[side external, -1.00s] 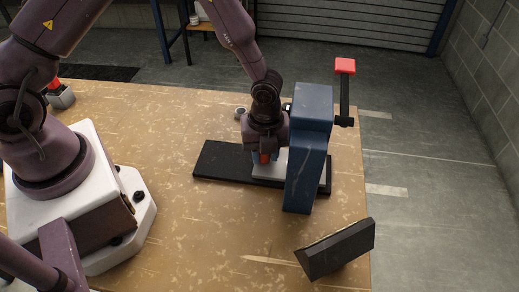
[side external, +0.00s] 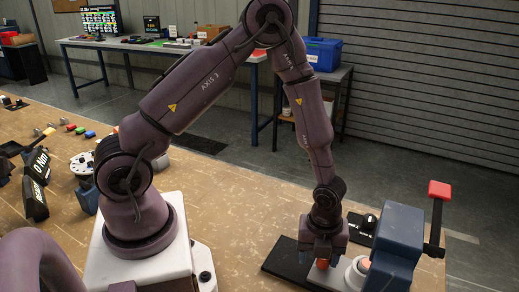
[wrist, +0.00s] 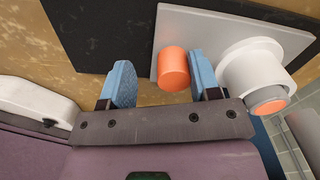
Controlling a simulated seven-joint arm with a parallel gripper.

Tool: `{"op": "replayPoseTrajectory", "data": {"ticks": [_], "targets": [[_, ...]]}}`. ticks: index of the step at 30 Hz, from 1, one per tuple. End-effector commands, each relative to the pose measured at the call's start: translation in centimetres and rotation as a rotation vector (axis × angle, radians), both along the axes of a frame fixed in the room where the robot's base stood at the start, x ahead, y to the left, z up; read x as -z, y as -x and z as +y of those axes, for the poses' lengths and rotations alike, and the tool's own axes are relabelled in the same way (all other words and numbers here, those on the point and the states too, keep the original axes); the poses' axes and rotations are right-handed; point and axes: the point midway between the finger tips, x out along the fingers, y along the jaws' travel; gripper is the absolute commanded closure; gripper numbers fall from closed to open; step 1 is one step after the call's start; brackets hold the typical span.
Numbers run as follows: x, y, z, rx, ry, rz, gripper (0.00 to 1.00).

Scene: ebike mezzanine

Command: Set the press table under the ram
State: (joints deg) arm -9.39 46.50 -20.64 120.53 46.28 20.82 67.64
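The press is a blue body (side external: 398,237) with a red-knobbed lever (side external: 439,190), standing on a black base (side external: 290,262). The press table looks like a light grey plate (wrist: 213,28) lying over the black base (wrist: 95,30). It carries an orange cylindrical knob (wrist: 173,68) and a white round collar (wrist: 250,78) with an orange-and-grey piece in it. My gripper (wrist: 162,80) is low over the plate, its blue fingers open on either side of the knob, the knob nearer the right finger. The ram is hidden, so I cannot tell the table's alignment.
Bare tabletop (side external: 235,215) lies between my base and the press.

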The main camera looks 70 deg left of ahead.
Motion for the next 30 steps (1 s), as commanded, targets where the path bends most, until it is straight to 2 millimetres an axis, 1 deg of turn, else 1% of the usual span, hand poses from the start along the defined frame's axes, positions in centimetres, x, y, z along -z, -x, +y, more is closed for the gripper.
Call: {"op": "replayPoseTrajectory", "data": {"ticks": [1,3,11,13,20,30], "targets": [[0.0,0.8,0.9,-0.004,-0.004,0.004,0.44],[0.0,1.8,1.7,-0.002,-0.003,0.004,0.44],[-0.1,4.9,4.7,-0.003,0.0,0.004,0.44],[-1.5,4.5,4.5,-0.008,0.003,-0.004,0.44],[-5.6,4.4,4.6,-0.008,0.001,-0.005,0.44],[-12.4,4.4,4.6,-0.006,-0.004,-0.004,0.44]]}}
